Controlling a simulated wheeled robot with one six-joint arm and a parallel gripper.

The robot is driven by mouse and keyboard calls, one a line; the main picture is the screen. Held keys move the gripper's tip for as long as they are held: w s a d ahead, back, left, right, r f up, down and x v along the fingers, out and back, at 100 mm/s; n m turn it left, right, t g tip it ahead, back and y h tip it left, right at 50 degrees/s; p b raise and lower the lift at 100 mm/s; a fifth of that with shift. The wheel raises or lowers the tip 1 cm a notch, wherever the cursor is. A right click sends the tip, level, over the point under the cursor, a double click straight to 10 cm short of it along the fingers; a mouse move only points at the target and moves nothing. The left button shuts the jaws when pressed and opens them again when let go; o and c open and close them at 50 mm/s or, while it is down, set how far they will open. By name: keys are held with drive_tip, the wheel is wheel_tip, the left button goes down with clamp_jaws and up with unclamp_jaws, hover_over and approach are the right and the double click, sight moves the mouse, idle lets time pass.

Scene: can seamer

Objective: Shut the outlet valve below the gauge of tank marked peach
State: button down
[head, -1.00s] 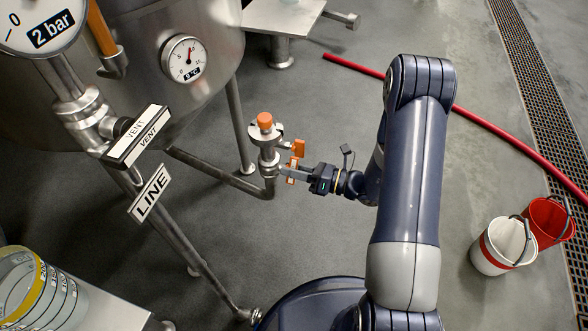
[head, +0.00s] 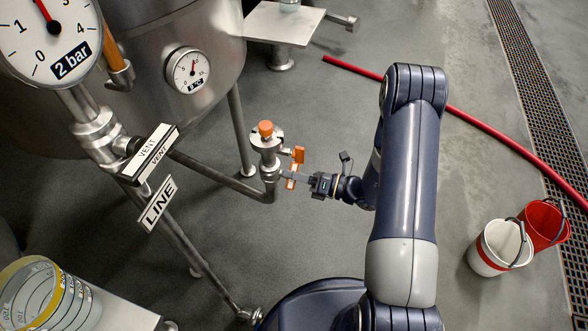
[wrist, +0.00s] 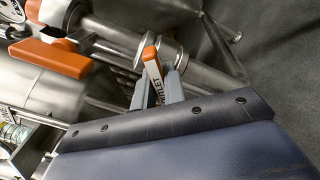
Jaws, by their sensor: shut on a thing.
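The steel tank (head: 150,75) stands at upper left in the head view; no peach mark is legible. A large pressure dial (head: 45,45) marked bar and a small temperature gauge (head: 188,70) face me. Below them, a pipe leads to a valve fitting (head: 267,150) with an orange cap (head: 265,128). My gripper (head: 291,175) is shut on the outlet handle (head: 290,184). In the wrist view, this orange-edged white handle (wrist: 152,68), lettered OUTLET, stands between my fingers, which hide its lower part. The pipe lies just behind it.
An orange lever (wrist: 50,58) is close by in the wrist view. A red hose (head: 480,127) and two buckets (head: 500,247) are on the right floor. Bare floor lies beyond the valve.

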drive_tip(key=shift+m+p, duration=0.55)
drive_tip(key=shift+m, duration=0.75)
drive_tip(key=c, duration=1.5)
unclamp_jaws()
drive_tip(key=shift+d, duration=0.1)
drive_tip(key=p+v, duration=0.1)
drive_tip(key=v, duration=0.9)
drive_tip(key=shift+s+d, duration=0.15)
drive_tip(key=shift+d, duration=0.2)
